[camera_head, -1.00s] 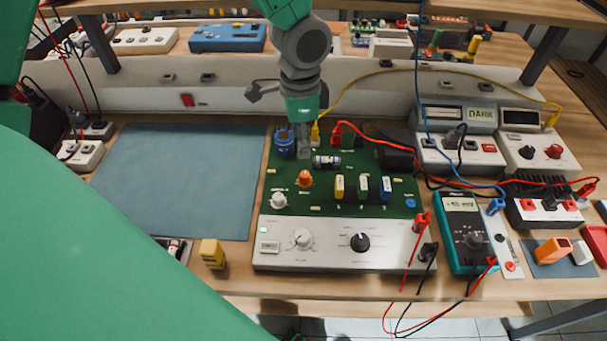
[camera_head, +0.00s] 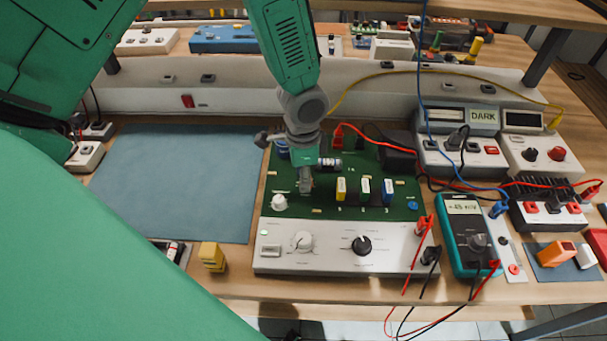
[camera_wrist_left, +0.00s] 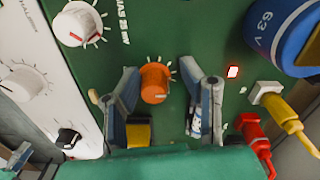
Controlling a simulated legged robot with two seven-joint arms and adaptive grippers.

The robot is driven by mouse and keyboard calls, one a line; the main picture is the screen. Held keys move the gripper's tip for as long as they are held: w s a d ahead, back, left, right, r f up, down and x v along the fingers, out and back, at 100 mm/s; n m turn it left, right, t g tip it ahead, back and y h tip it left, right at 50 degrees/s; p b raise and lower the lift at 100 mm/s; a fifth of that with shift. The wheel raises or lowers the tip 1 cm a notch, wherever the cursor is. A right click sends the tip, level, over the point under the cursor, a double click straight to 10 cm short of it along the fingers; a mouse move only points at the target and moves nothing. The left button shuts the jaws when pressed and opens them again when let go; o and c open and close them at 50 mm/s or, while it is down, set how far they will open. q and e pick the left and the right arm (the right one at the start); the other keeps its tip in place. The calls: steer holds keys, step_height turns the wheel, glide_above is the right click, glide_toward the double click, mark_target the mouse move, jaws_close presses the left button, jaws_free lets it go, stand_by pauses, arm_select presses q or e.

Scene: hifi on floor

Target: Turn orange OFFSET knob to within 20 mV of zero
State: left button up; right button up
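The orange OFFSET knob (camera_wrist_left: 155,83) stands on the green circuit board (camera_head: 400,206). In the wrist view it sits between the two spread fingers of my left gripper (camera_wrist_left: 160,85), with a gap on each side. In the head view my left gripper (camera_head: 306,186) comes down over the board from above and hides the knob. The teal multimeter (camera_head: 463,235) lies to the right; its small display appears to read about -45 mV, though the digits are blurred. My right gripper is not in view.
A white knob (camera_head: 279,202) stands left of the gripper, and yellow and blue parts (camera_head: 364,188) to its right. A blue capacitor (camera_wrist_left: 285,32), a yellow plug (camera_wrist_left: 282,108) and a red plug (camera_wrist_left: 255,135) are near the fingers. The blue-grey mat (camera_head: 175,185) is clear.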

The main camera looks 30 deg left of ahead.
arm_select(q)
steer(key=shift+d, duration=0.2)
jaws_close()
steer(key=shift+w+d+r, duration=0.1)
steer(key=shift+d+r, duration=0.1)
steer(key=shift+d, duration=0.25)
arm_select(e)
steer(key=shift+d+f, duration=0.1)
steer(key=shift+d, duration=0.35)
arm_select(q)
steer(key=shift+a, duration=0.2)
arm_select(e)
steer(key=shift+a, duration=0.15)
arm_select(q)
steer(key=shift+w+r+n+p, duration=0.1)
steer(key=shift+n+p, duration=0.45)
steer(key=shift+n, duration=0.45)
steer(key=shift+n+p, duration=0.65)
steer(key=shift+n, duration=1.15)
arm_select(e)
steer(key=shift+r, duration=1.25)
